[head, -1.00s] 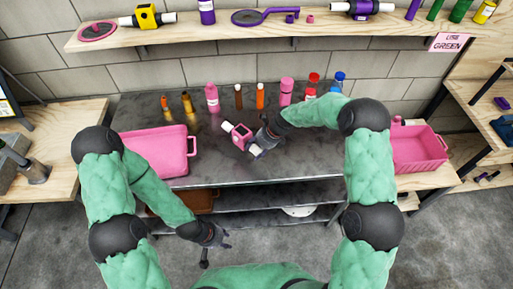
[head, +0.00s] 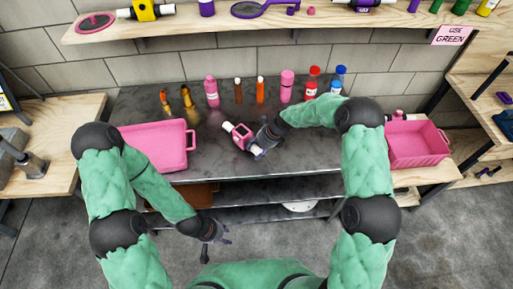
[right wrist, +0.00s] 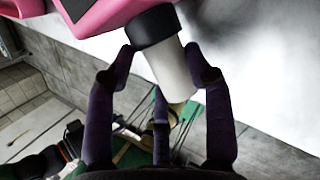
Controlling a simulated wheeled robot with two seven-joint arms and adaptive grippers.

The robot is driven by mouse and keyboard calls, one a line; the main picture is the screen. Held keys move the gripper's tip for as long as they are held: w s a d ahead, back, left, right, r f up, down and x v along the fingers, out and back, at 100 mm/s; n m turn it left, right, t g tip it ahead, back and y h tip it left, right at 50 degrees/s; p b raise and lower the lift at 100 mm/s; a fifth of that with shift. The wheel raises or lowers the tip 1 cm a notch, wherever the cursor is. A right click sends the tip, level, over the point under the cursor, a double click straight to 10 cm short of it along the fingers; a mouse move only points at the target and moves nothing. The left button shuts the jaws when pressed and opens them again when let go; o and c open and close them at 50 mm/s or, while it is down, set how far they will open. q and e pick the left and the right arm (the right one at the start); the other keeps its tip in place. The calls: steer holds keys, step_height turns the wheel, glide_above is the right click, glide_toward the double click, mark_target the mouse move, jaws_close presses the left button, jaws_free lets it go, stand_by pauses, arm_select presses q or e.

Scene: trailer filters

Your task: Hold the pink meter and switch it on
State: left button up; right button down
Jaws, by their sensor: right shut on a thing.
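The pink meter (head: 241,131) is on the dark workbench, a pink body with white pipe ends. My right gripper (head: 262,145) is at its lower right end. In the right wrist view, my right gripper (right wrist: 163,62) has its dark fingers around the white pipe end (right wrist: 176,78), just beyond a black collar on the pink body (right wrist: 105,12). The gripper is shut on that end. The meter's switch cannot be made out. My left gripper (head: 215,235) is empty, with fingers spread, low in front of the bench and well away from the meter.
A pink tray (head: 160,148) lies left of the meter; a pink bin (head: 417,147) stands at right. Several bottles, including a pink one (head: 211,92), line the bench's back. A wooden shelf (head: 230,27) above holds more items. Bare bench top lies around the meter.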

mark_target(236, 139)
arm_select(q)
steer(key=shift+f+b, duration=0.65)
steer(key=shift+f, duration=0.05)
arm_select(e)
steer(key=shift+f, duration=1.75)
arm_select(q)
steer(key=shift+c, duration=0.3)
jaws_close()
